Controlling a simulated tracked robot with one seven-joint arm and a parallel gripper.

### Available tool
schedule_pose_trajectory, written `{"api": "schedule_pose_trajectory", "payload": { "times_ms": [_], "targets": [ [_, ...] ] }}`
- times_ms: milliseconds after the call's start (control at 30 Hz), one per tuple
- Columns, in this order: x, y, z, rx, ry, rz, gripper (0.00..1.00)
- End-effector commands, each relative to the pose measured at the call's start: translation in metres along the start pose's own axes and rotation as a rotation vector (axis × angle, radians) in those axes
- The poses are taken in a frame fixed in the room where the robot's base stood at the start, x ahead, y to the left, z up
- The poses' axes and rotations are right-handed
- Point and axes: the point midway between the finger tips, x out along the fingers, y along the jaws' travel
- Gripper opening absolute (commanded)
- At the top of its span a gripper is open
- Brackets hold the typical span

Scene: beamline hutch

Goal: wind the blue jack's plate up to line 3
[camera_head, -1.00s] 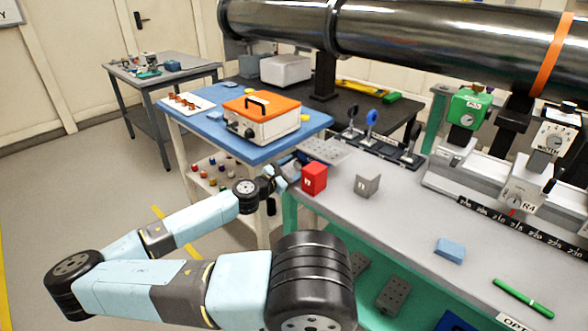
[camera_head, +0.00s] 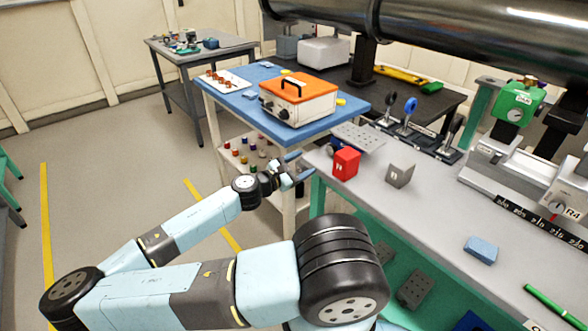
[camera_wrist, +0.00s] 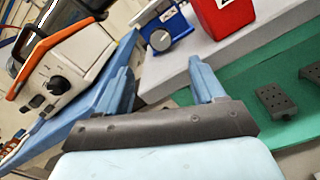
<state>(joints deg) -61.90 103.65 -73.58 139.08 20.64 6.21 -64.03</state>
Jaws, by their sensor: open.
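A blue device with a dark round knob, which looks like the blue jack, stands on the grey bench in the wrist view (camera_wrist: 158,30). In the head view only a small dark-blue part (camera_head: 334,149) shows, beside the red block. I cannot read its line marks or tell its plate's height. My gripper (camera_head: 299,167) is open and empty by the bench's left end, apart from the device. In the wrist view its two blue fingers (camera_wrist: 159,68) are spread below the device.
A red block (camera_head: 346,163) and a grey block (camera_head: 400,173) stand near the bench's (camera_head: 440,210) left end. A perforated grey plate (camera_head: 358,138) is behind them. A blue-topped cart (camera_head: 232,97) carries an orange-lidded box (camera_head: 299,99). Open floor lies left.

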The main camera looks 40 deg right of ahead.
Motion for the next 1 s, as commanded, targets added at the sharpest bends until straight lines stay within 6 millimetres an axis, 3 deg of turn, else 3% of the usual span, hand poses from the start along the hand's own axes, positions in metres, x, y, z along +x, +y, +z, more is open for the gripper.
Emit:
{"api": "schedule_pose_trajectory", "payload": {
  "times_ms": [300,767,1000],
  "targets": [
    [-0.028,0.000,0.000,-0.001,0.000,0.001,0.68],
    [-0.031,-0.001,-0.001,0.000,0.002,-0.005,0.68],
    [-0.028,-0.027,-0.012,0.036,0.064,-0.131,0.68]
  ]
}}
